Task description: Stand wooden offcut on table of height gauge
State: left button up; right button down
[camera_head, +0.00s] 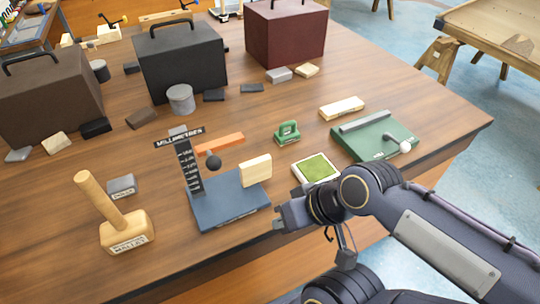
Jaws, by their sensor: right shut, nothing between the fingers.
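The height gauge has a blue table (228,208), a black post marked MILLIMETRES (186,166) and an orange arm (219,143) with a dark ball below it. A pale wooden offcut (256,170) stands upright on the right part of the blue table, to the right of the ball. My right gripper (279,218) is shut and empty, just right of the blue table's front corner and apart from the offcut. My left gripper is not in view.
A wooden mallet (126,231) stands left of the gauge. A green-topped pad (316,168), a green tool (287,132), a green board (374,137) and another pale block (341,107) lie to the right. Large boxes (181,62) stand behind.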

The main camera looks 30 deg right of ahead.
aim_at(252, 171)
jog(key=k+u, duration=0.4)
jog(key=k+j+u, duration=0.15)
jog(key=u, duration=0.2)
jog(key=l+u, duration=0.4)
jog(key=k+l+u, duration=0.15)
jog(key=u, duration=0.2)
jog(key=k+l+u, duration=0.1)
jog(key=l+u, duration=0.15)
jog(key=u, duration=0.15)
jog(key=k+l+u, duration=0.15)
jog(key=u, duration=0.2)
jog(key=k+l, duration=0.85)
jog(key=l, duration=0.2)
